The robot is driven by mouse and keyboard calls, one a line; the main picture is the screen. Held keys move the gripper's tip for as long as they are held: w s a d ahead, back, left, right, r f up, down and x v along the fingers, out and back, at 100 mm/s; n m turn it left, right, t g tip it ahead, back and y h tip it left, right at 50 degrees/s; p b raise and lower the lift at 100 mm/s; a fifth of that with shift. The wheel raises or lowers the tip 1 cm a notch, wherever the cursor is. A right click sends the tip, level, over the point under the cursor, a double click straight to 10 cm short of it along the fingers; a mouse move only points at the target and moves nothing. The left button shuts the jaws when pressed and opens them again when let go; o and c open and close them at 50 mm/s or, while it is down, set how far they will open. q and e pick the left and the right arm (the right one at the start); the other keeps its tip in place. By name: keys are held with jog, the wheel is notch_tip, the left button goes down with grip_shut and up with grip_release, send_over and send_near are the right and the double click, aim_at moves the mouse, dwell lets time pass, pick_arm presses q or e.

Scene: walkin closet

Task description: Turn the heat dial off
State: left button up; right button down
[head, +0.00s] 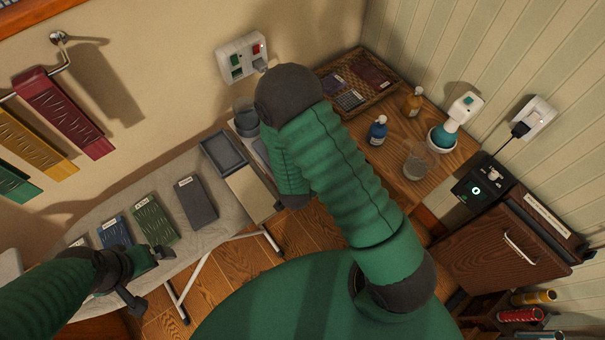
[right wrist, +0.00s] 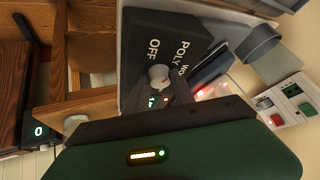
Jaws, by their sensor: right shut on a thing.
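The heat dial (right wrist: 159,77) is a small pale round knob on a dark panel (right wrist: 152,25) in the right wrist view. White labels on the panel read OFF, POLY and part of another word. A small mark shows on the dial, but I cannot tell which label it points to. My right gripper (right wrist: 162,88) is shut on the dial, with its dark fingers at the knob's sides. In the head view that gripper and the dial are hidden behind my right arm. My left gripper (head: 152,281) is open and empty near the ironing board's front edge.
The ironing board (head: 95,213) carries several labelled fabric swatches and a grey tray (head: 223,151). A wall socket (head: 241,57) is above it. A wooden counter (head: 378,158) holds a blue bottle (head: 377,130), a glass (head: 417,165) and a wicker tray (head: 334,84).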

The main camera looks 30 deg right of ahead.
jog(key=n+b, duration=0.1)
jog(key=n+t+y+b, duration=0.1)
jog(key=n, duration=0.1)
jog(key=shift+d+f, duration=0.15)
jog(key=shift+f, duration=0.05)
jog(key=n, duration=0.1)
jog(key=n+t+y+b, duration=0.1)
jog(key=shift+s+d+r+n, duration=0.1)
jog(key=shift+d+n, duration=0.05)
jog(key=shift+n, duration=0.25)
jog(key=n+y+b, duration=0.1)
jog(key=n, duration=0.2)
jog(key=shift+d+r+t, duration=0.1)
jog(key=shift+t, duration=0.3)
jog(key=shift+d+n+y, duration=0.15)
jog(key=shift+n+y, duration=1.25)
jog(key=shift+n, duration=0.8)
jog(key=c, duration=1.3)
grip_release()
jog(key=shift+o, duration=1.1)
